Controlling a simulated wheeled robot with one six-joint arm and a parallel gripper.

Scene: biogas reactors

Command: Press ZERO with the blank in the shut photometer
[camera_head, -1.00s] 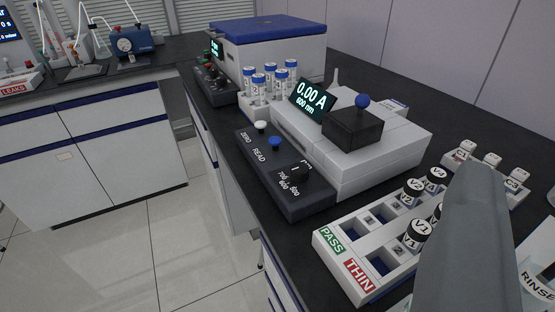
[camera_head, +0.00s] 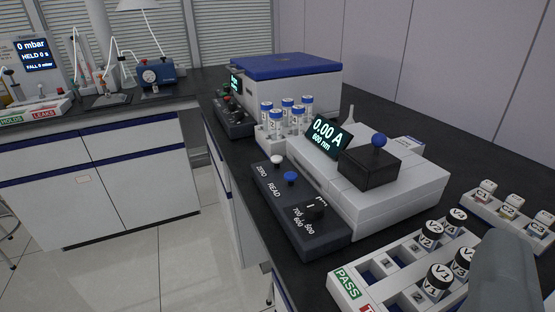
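The photometer (camera_head: 405,200) is a white box on the dark bench, right of the picture's middle. Its black lid (camera_head: 370,169) with a blue knob is down, so the blank inside cannot be seen. Its display (camera_head: 327,137) reads 0.00 A, 600 nm. On the dark panel (camera_head: 306,231) in front are the white ZERO button (camera_head: 277,160), the blue READ button (camera_head: 290,178) and a black wavelength dial (camera_head: 314,208). A grey part, likely of my arm or gripper, fills the lower right corner. Its fingertips do not show, and it is apart from the panel.
A PASS rack (camera_head: 377,268) with black-capped vials stands in front of the photometer. A rack of C vials (camera_head: 484,207) is at the right. Blue-capped tubes (camera_head: 288,113) and a blue-lidded box (camera_head: 284,80) stand behind. The floor on the left is clear.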

